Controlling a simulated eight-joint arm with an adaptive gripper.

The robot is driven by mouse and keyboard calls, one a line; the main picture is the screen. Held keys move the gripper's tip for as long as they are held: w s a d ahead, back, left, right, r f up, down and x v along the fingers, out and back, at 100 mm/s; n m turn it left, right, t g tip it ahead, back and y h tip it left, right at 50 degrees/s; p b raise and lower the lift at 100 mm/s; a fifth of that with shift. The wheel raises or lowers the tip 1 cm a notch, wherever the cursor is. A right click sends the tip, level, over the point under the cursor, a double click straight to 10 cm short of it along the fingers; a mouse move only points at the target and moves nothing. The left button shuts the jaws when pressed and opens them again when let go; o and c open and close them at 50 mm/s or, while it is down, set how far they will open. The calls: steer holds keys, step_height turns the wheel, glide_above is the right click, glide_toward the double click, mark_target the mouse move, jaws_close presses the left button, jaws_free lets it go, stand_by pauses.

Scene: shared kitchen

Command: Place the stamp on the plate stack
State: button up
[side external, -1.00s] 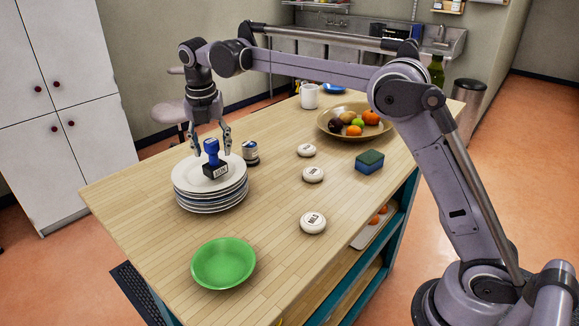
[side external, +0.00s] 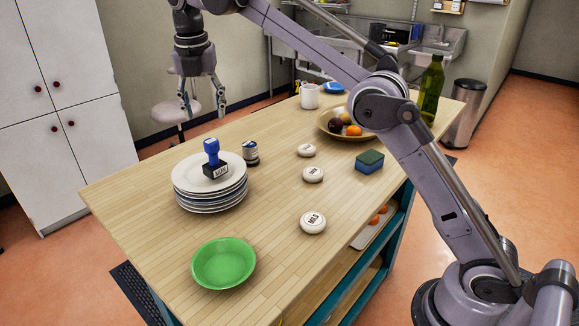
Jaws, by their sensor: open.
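The stamp (side external: 212,158) has a blue handle and a dark base with a white label. It stands upright on the top plate of the plate stack (side external: 207,198), near the middle. The stack is several white plates at the left part of the wooden table. My gripper (side external: 205,112) is open and empty, above and slightly behind the stack in the picture, clear of the stamp.
A small dark tin (side external: 250,151) stands right of the stack. A green bowl (side external: 223,263) is at the front. Three white round lidded items, one of them here (side external: 313,222), and a sponge (side external: 369,161) lie to the right. A fruit bowl (side external: 330,131), white mug (side external: 309,97) and green bottle (side external: 431,90) are farther back.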

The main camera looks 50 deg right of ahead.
steer(key=shift+s+a+r, duration=0.1)
steer(key=shift+s+r, duration=0.05)
steer(key=shift+r, duration=0.65)
steer(key=s+d+m+t+y, duration=0.1)
steer(key=s+d+m+t, duration=0.3)
steer(key=s+m, duration=0.8)
steer(key=s+d+f+m+t, duration=0.1)
steer(key=s+d+f+m, duration=0.1)
steer(key=s+f+m, duration=0.5)
steer(key=s+d+f+m+t, duration=0.1)
steer(key=s+f+m, duration=0.7)
steer(key=s+f, duration=0.1)
steer(key=shift+s+d+f, duration=0.3)
steer(key=shift+d+f, duration=0.1)
steer(key=shift+f, duration=0.35)
